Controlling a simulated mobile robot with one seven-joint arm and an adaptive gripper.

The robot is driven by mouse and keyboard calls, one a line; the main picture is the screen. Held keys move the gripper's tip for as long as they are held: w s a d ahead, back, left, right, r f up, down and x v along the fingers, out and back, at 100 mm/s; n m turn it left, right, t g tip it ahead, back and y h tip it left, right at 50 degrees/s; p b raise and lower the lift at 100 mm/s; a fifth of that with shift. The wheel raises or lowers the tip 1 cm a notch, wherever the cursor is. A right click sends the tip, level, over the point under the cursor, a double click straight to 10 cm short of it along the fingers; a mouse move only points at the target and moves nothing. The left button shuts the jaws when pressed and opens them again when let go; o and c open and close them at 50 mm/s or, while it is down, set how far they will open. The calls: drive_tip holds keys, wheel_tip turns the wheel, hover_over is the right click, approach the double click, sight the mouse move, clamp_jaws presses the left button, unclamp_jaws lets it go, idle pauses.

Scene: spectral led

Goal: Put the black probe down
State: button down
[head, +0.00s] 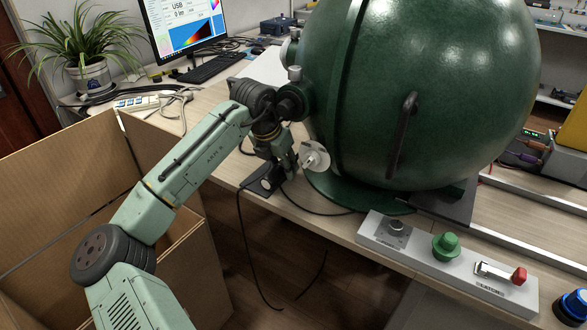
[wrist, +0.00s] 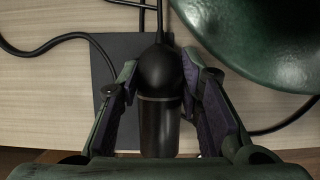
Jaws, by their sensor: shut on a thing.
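The black probe (wrist: 158,112) is a dark cylinder with a rounded end and a cable leading off the top of the wrist view. My gripper (wrist: 161,78) is shut on it, one purple-padded finger on each side. In the head view my gripper (head: 284,172) points down at the table edge, just left of the green sphere, and the probe is mostly hidden by the fingers. A dark square pad (wrist: 112,58) lies on the table beneath the probe. It also shows in the head view (head: 258,187). I cannot tell whether the probe touches it.
The large green sphere (head: 440,90) stands close on the right, with a white round port (head: 314,157) near my gripper. A control panel (head: 450,266) is on the front right. A cardboard box (head: 60,185) stands at left. A black cable (head: 244,240) hangs over the table edge.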

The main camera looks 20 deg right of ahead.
sight(276, 168)
idle(0.4)
drive_tip(key=shift+f, duration=0.2)
drive_tip(key=c, duration=1.1)
unclamp_jaws()
drive_tip(key=shift+b+v, duration=0.6)
drive_tip(key=shift+v, duration=3.35)
